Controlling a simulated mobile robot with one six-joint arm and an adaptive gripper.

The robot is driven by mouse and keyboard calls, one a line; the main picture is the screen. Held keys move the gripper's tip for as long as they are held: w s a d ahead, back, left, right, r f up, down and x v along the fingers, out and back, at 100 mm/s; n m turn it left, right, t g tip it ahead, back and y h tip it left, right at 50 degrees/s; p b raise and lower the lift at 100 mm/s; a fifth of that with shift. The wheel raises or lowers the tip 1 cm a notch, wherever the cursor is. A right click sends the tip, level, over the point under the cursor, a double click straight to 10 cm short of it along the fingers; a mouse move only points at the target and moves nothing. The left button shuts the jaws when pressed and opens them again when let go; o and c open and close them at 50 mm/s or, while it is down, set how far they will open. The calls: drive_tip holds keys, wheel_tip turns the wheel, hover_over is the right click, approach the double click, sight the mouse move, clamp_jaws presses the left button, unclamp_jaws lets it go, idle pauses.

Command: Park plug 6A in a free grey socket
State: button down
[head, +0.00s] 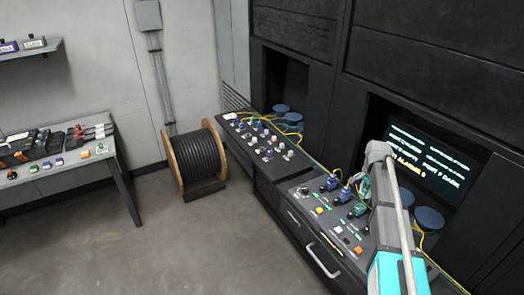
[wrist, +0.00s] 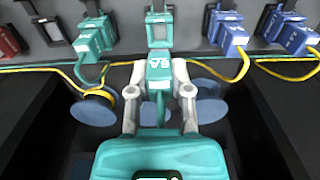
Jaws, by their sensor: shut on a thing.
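Plug 6A (wrist: 160,68) is a teal block with its label upside down in the wrist view. My gripper (wrist: 159,78) is shut on it, one pale finger on each side. The plug's front end points at the dark panel, in line with a teal-and-grey fitting there (wrist: 158,30). I cannot tell whether it is seated in it or just in front. In the head view my arm hides the gripper's tips, and a green plug (head: 364,187) shows beside the arm. No grey socket can be made out as free.
A green plug (wrist: 95,38) stands left of my gripper and two blue plugs (wrist: 230,36) stand to the right. Yellow cables (wrist: 278,70) cross close by, above blue discs (wrist: 94,110). A cable drum (head: 196,158) stands on the floor, with open floor in front.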

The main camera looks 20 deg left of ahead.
wheel_tip(320, 180, down, 3)
drive_tip(key=b, duration=0.3)
drive_tip(key=shift+f, duration=0.1)
drive_tip(key=shift+s, duration=0.15)
idle(0.4)
